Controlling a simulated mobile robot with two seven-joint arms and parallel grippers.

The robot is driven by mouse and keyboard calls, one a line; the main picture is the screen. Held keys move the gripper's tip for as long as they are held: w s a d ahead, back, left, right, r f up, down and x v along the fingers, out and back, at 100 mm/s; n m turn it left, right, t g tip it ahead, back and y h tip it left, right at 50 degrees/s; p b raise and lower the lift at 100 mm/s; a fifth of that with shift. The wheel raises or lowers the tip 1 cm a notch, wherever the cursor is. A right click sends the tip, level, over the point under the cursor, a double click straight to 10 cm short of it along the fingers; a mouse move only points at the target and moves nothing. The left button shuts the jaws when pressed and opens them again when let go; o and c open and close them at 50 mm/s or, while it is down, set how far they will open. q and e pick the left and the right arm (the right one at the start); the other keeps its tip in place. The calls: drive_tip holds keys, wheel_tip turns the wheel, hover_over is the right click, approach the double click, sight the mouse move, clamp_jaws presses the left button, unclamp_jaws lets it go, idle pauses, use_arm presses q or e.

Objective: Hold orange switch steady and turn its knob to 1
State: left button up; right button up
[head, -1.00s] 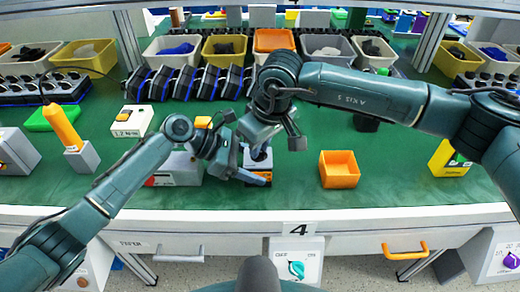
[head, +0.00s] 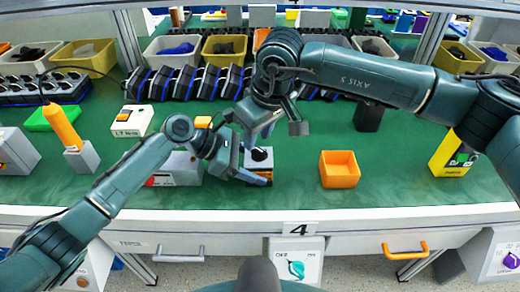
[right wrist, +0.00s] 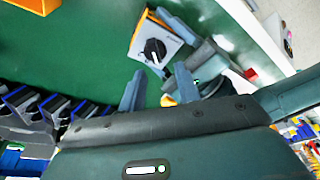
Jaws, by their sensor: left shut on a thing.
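The orange switch (head: 262,163) stands near the front middle of the green table, with a grey face and a black knob (head: 259,154). In the right wrist view the switch (right wrist: 172,38) and its knob (right wrist: 155,52) show clearly; a small white mark is on the knob, but I cannot read the numbers. My left gripper (head: 246,167) is shut on the switch from its left side. My right gripper (head: 273,133) is above and behind the switch, apart from the knob. Its fingers (right wrist: 158,88) are spread and empty in the right wrist view.
An open orange bin (head: 340,178) stands to the right of the switch, with free green table between. A grey box (head: 178,170) lies left, partly behind my left arm. A yellow switch box (head: 450,160) stands at the far right. Several black devices line the back.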

idle(0.3)
use_arm(q)
drive_tip(key=o, duration=1.1)
drive_tip(key=v, duration=1.2)
